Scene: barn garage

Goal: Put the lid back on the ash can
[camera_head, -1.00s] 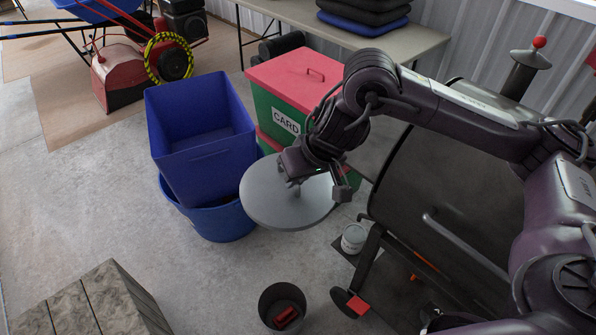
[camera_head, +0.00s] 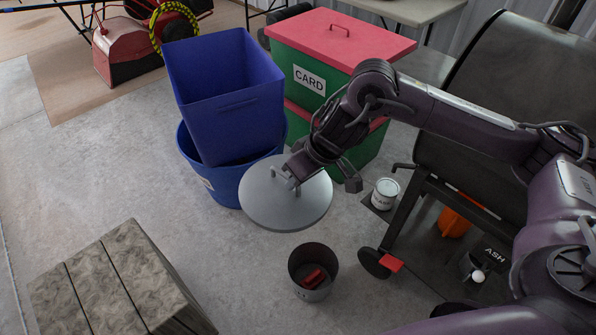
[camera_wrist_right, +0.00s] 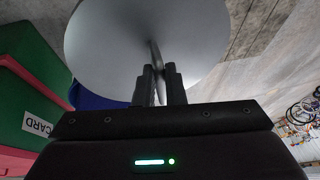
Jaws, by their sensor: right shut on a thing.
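My right gripper (camera_head: 286,182) is shut on the handle of a round grey metal lid (camera_head: 300,208). It holds the lid up over the floor, in front of the blue tub. In the right wrist view the fingers (camera_wrist_right: 160,84) close on the handle in front of the lid's disc (camera_wrist_right: 105,45). A small dark can marked ASH (camera_head: 478,266) sits at the right by the grill, partly hidden, with a white ball at its front. An open dark can (camera_head: 312,291) with red pieces inside stands on the floor just below the lid in the head view. My left gripper is out of view.
A blue bin (camera_head: 238,125) stands in a round blue tub (camera_head: 228,184). Green crates with a red lid marked CARD (camera_head: 345,45) are behind my right gripper. A grill (camera_head: 480,95), a white tin (camera_head: 385,192) and a grey block (camera_head: 100,290) surround the clear floor.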

